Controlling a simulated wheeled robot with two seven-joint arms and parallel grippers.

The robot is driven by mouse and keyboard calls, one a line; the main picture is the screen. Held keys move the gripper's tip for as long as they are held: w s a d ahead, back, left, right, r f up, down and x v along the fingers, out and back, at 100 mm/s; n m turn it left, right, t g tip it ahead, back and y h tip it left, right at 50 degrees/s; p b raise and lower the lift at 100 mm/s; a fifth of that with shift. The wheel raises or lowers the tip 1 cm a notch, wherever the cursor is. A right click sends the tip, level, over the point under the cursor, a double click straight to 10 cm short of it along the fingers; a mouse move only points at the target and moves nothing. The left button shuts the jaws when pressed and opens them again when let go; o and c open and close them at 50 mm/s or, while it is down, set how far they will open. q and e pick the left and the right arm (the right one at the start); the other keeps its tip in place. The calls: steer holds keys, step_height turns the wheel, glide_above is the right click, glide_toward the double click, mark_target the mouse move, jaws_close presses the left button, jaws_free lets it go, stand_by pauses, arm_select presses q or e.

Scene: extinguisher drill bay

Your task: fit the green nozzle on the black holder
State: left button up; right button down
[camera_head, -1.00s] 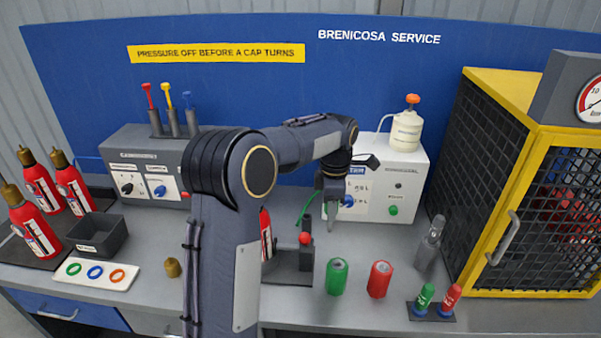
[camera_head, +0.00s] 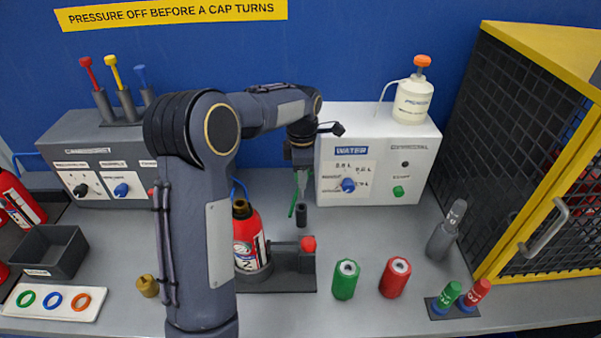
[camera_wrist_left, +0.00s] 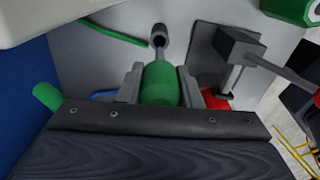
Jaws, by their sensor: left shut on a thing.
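My left gripper (camera_head: 303,184) is shut on the green nozzle (camera_wrist_left: 160,84), whose body sits between both fingers in the left wrist view. In the head view the nozzle is hardly visible behind the fingers. The black holder (camera_head: 301,216) is a short dark upright tube on the bench, just under the gripper. Its round mouth (camera_wrist_left: 158,36) shows in the left wrist view, just past the narrow end of the nozzle. I cannot tell whether the two touch. My right gripper is not in view.
A red extinguisher (camera_head: 249,240) stands in a dark cradle with a red knob (camera_head: 308,244) near the holder. Green (camera_head: 345,280) and red (camera_head: 395,278) cylinders stand in front. The white water unit (camera_head: 378,160) is behind. A yellow-framed cage (camera_head: 490,277) bounds the right.

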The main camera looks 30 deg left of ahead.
mark_target(301, 198)
arm_select(q)
steer(key=shift+w+a+f+b, duration=0.1)
steer(key=shift+f+b, duration=0.25)
steer(key=shift+f, duration=0.3)
steer(key=shift+f+b, duration=3.1)
steer(key=shift+f, duration=0.6)
steer(key=shift+f+b, duration=0.6)
steer(key=shift+f, duration=0.4)
steer(key=o, duration=1.2)
step_height(301, 198, up, 8)
steer(key=shift+f, duration=0.1)
